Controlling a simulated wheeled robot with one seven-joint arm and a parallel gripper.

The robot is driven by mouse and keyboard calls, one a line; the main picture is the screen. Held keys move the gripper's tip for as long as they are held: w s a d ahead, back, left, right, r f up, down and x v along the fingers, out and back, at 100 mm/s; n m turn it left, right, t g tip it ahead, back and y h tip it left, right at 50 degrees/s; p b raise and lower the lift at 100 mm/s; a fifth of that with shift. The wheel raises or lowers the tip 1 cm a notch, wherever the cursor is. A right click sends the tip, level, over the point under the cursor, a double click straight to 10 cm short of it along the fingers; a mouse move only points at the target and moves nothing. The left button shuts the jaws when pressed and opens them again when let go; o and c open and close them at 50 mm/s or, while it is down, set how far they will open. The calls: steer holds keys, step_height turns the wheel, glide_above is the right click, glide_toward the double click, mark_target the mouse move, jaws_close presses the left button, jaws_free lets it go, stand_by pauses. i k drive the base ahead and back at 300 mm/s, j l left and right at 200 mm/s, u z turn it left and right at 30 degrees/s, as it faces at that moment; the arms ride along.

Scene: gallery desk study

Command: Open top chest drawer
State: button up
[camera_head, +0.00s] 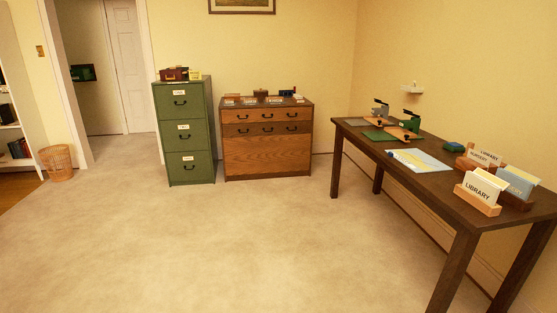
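The wooden chest (268,155) stands against the back wall, right of the green filing cabinet. Its top drawer (256,117) is a wide, lighter strip just below the dark top, with dark handles. It looks shut, flush with the front. A darker strip with handles (255,130) lies right under it, above a plain wooden lower front. The chest is some way off across the floor. My gripper is not in view.
The green filing cabinet (184,140) stands close left of the chest. A dark desk (440,190) with card holders and stamps runs along the right. A wicker basket (57,163) stands at the left. The carpet (230,240) before the chest is clear.

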mark_target(267, 114)
steer(key=i+u, duration=0.25)
steer(key=i, duration=1.65)
steer(key=i+z, duration=0.15)
steer(key=i, duration=0.3)
steer(key=i+j+z, duration=0.15)
steer(key=i, duration=0.25)
steer(key=i+j+z, duration=0.15)
steer(key=i, duration=0.25)
steer(key=i+j+z, duration=0.15)
steer(key=i, duration=0.3)
steer(key=i+j+z, duration=0.3)
steer(key=i+j, duration=0.85)
steer(key=i, duration=0.3)
steer(key=i+j+z, duration=0.25)
steer(key=i+j, duration=1.1)
steer(key=j, duration=0.1)
